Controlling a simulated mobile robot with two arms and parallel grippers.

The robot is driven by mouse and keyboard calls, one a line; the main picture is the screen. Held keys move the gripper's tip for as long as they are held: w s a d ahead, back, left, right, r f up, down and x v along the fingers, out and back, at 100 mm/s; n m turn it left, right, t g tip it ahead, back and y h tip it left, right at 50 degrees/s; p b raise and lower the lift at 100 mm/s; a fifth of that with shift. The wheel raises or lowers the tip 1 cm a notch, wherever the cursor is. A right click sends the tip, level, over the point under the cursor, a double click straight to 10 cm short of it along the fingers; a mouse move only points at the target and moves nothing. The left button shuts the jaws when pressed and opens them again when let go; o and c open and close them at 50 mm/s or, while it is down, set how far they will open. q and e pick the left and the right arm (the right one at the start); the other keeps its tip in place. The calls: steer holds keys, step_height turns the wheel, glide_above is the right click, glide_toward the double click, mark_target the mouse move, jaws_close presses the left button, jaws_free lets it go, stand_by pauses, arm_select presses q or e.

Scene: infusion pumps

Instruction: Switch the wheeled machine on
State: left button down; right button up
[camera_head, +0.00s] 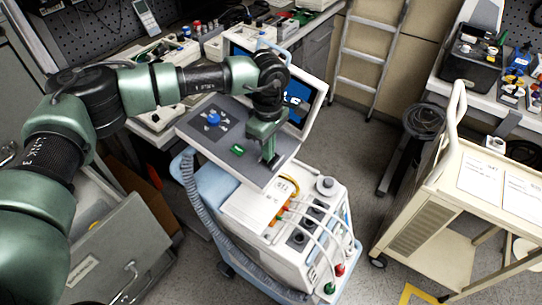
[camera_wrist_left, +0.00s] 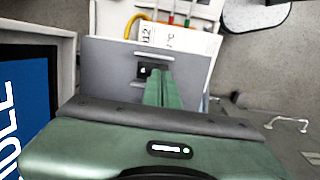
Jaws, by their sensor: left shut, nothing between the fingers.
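The wheeled machine (camera_head: 300,235) is white and light blue, with hoses on its front. Its tilted screen (camera_head: 298,100) is lit blue; the wrist view shows part of large white letters on the screen (camera_wrist_left: 22,110), apparently ending in "DLE". Its grey top panel (camera_head: 190,126) carries a blue knob (camera_head: 213,118) and a green button (camera_head: 237,149). My left gripper (camera_head: 269,160) is shut and empty, pointing down at the panel's right part. In the left wrist view, the fingertips (camera_wrist_left: 158,76) overlap a small black switch (camera_wrist_left: 146,69) with a white mark; contact cannot be told.
A cream cart (camera_head: 420,220) stands at the right. Cluttered benches (camera_head: 300,35) line the back, and a ladder (camera_head: 365,55) leans there. A grey drawer unit (camera_head: 120,250) is at the lower left. Floor is clear between machine and cart.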

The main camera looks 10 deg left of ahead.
arm_select(q)
step_height(320, 180, up, 6)
steer(key=shift+f+p, duration=0.1)
steer(key=shift+p, duration=0.9)
